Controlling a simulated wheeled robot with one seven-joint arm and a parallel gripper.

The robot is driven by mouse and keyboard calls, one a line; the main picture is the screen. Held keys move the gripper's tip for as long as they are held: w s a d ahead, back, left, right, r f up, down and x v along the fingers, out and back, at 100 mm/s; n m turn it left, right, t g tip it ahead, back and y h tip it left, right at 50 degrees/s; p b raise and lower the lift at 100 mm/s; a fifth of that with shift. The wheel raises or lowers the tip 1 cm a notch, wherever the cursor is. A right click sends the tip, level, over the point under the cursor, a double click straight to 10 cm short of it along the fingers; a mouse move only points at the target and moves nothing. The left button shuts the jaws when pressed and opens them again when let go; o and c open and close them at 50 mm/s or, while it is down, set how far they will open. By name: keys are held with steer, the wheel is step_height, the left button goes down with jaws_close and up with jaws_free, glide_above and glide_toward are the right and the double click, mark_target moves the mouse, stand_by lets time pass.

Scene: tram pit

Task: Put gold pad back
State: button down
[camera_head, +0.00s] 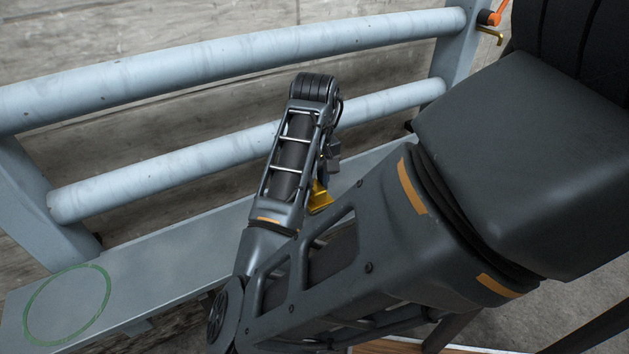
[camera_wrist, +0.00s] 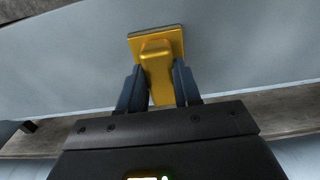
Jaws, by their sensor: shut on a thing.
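The gold pad (camera_wrist: 157,50) is a yellow-gold block with a flat plate at its far end and a narrower grip. In the wrist view my gripper (camera_wrist: 158,84) is shut on its grip, one dark finger on each side. The plate end is over or against a pale grey surface; I cannot tell if it touches. In the head view a small part of the gold pad (camera_head: 320,197) shows beside my arm, which hides the rest and the fingers. A green ring (camera_head: 67,305) is marked on the grey shelf (camera_head: 180,248) at lower left.
Two pale blue-grey rails (camera_head: 230,60) run above the shelf in front of a grey plank wall (camera_head: 150,100). An orange and brass fitting (camera_head: 490,18) is on the post at upper right. The shelf around the green ring is clear.

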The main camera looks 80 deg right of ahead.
steer(key=shift+f, duration=0.4)
steer(key=c, duration=0.7)
jaws_free()
steer(key=shift+r, duration=0.15)
step_height(320, 180, up, 8)
steer(key=p, duration=0.3)
steer(key=shift+f, duration=0.2)
